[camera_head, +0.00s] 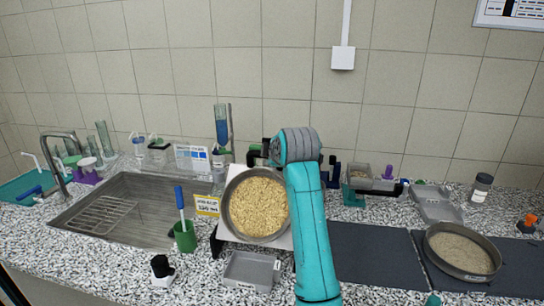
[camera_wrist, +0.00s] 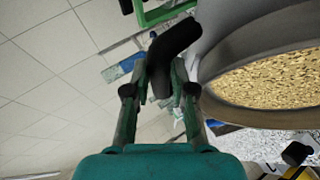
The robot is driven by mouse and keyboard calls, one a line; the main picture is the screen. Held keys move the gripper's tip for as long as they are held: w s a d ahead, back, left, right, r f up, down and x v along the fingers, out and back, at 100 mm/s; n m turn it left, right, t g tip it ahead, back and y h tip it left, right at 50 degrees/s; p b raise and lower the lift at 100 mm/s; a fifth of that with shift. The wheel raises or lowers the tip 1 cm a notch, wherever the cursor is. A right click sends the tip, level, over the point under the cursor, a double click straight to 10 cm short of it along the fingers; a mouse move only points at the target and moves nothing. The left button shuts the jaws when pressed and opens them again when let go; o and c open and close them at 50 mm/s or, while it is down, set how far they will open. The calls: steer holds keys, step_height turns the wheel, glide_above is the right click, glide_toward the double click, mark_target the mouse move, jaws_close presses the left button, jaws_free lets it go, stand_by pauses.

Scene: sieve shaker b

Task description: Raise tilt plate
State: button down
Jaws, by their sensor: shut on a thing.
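The tilt plate (camera_head: 284,241) is a pale sheet, mostly hidden behind a round metal pan (camera_head: 229,201) of golden grains. The pan faces the head camera much more squarely than the flat pan at the right, so it looks steeply tilted. The pan rim and grains (camera_wrist: 270,85) fill the right of the wrist view. My gripper (camera_wrist: 163,85) is shut on a curved black handle (camera_wrist: 178,45) beside the pan. Its fingers are hidden behind my wrist in the head view. How the handle joins the plate cannot be seen.
A grey tray (camera_head: 250,283) stands in front of the plate. A green cup with a blue-handled brush (camera_head: 184,236) and the sink (camera_head: 130,190) are at left. Dark mats (camera_head: 375,255) and a pan of finer grains (camera_head: 462,250) lie at right. Bottles and trays line the wall.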

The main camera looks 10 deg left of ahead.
steer(key=shift+s, duration=0.1)
steer(key=c, duration=1.2)
jaws_free()
steer(key=shift+s+r, duration=0.1)
steer(key=shift+c, duration=0.2)
steer(key=v, duration=1.2)
